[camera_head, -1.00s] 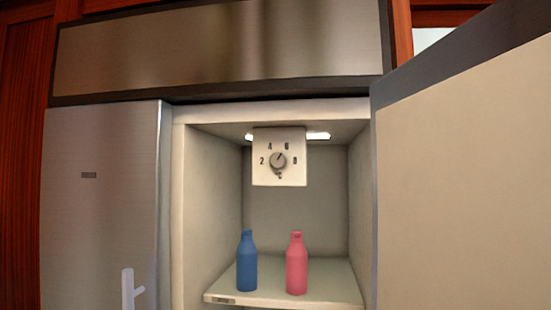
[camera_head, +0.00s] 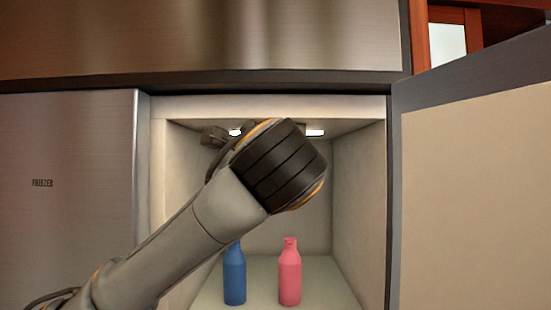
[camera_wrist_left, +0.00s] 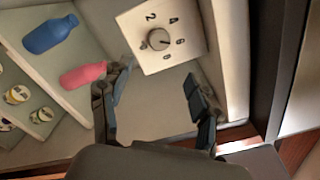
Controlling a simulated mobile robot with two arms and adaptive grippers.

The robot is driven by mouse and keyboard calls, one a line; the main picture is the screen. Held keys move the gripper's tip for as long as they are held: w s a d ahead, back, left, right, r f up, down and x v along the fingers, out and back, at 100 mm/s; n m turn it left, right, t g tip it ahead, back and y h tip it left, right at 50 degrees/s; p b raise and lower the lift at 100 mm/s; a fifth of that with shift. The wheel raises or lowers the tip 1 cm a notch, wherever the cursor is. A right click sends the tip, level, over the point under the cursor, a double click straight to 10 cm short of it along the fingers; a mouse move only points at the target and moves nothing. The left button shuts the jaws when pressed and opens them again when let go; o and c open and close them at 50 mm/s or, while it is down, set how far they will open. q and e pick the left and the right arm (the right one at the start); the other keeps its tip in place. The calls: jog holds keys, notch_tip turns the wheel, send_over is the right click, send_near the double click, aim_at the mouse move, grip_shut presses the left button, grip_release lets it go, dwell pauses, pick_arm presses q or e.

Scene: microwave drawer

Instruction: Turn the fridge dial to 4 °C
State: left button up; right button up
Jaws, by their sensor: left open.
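The fridge dial is a round grey knob (camera_wrist_left: 158,39) on a white plate (camera_wrist_left: 194,44) marked with numbers. In the left wrist view its mark seems to point towards the 6, but it is too small to be sure. In the head view my left arm hides the knob and nearly all of the plate. My left gripper (camera_wrist_left: 157,78) is open and empty, its fingers apart and below the plate in the left wrist view, not touching the knob. In the head view only a dark bit of that gripper shows behind my wrist. My right gripper is not in view.
A blue bottle (camera_head: 235,277) and a pink bottle (camera_head: 290,272) stand on the fridge shelf (camera_head: 325,292) below my arm. The open fridge door (camera_head: 475,190) stands at the right, the closed freezer door (camera_head: 65,200) at the left. The compartment's side walls are close.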

pick_arm(q)
jog(key=w+p, duration=0.6)
jog(key=w, duration=0.6)
jog(key=shift+a, duration=0.15)
jog(key=shift+w, duration=0.1)
jog(key=c, duration=1.2)
jog(key=shift+f, duration=0.1)
